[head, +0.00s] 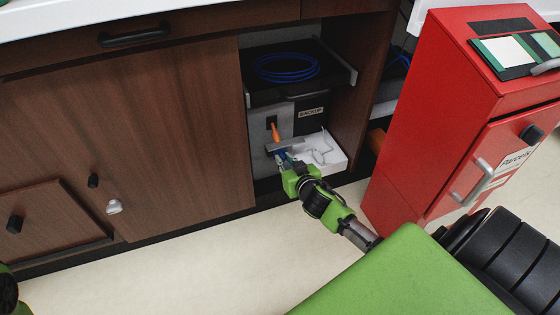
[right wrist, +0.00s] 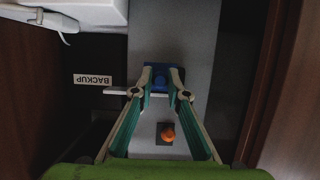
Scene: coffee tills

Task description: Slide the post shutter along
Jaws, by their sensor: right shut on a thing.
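My right gripper (head: 284,158) reaches into the open cupboard bay, low in front of a grey panel (head: 258,140). In the right wrist view its fingers (right wrist: 161,82) close on a small blue piece (right wrist: 160,74) at the panel. The blue piece is mostly hidden behind the gripper in the head view. An orange lever (head: 275,132) stands on a dark plate just above the gripper; it also shows between the fingers in the right wrist view (right wrist: 168,134), not held. No part is marked as the post shutter, so I cannot tell which it is. My left gripper is out of view.
A white tray (head: 334,158) holding a pale cable sits right beside the gripper. A BACKUP label (head: 311,112) and a shelf with a blue cable coil (head: 286,68) are above. A red parcels cabinet (head: 440,110) stands to the right. The floor (head: 200,270) at left is clear.

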